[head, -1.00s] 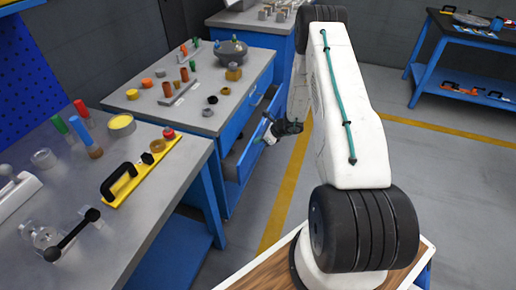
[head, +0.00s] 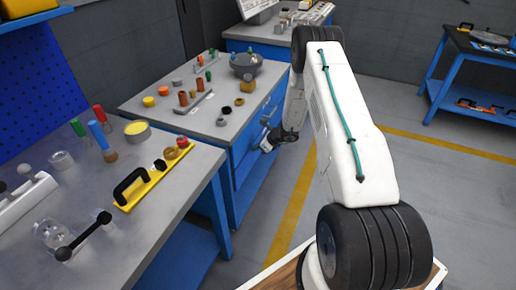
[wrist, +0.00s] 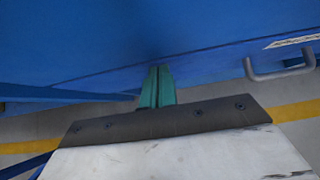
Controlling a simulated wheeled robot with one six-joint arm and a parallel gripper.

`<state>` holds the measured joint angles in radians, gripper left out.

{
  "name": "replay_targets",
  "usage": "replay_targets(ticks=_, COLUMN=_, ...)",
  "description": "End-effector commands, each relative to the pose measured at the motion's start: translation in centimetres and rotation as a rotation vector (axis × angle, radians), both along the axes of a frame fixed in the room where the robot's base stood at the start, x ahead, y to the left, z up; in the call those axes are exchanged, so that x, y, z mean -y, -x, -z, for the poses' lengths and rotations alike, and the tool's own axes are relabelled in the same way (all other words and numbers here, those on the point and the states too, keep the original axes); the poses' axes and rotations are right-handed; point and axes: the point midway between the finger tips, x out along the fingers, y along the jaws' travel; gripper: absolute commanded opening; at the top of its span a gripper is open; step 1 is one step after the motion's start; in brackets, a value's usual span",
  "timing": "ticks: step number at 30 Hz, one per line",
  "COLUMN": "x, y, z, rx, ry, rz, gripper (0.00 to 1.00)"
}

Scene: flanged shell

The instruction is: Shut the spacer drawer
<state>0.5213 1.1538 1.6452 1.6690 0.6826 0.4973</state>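The blue drawer front (wrist: 90,45) fills most of the wrist view, with a grey bar handle (wrist: 280,70) and a pale label strip at its right. In the head view the blue drawer unit (head: 243,165) is under the middle bench, and no open drawer interior is clearly visible. My gripper (wrist: 157,88) has its two green fingers together, with nothing between them. The fingertips are at the lower edge of the blue front; I cannot tell whether they touch it. In the head view my gripper (head: 266,146) is beside the drawer unit, partly blurred by its small size.
The middle bench (head: 150,108) carries a grey bowl (head: 246,63), cylinders and rings. The near-left bench (head: 130,222) carries a yellow bar with a black handle (head: 130,187). The floor right of the drawers is open, with a yellow line (head: 292,215).

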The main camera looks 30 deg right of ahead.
Motion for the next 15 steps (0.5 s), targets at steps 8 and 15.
replay_targets(ticks=8, x=1.0, y=1.0, z=-0.3, rx=0.008, ry=-0.003, rz=-0.004, gripper=0.0)
replay_targets(ticks=15, x=4.1, y=4.5, z=-2.9, rx=0.006, ry=0.001, rz=0.006, gripper=0.0)
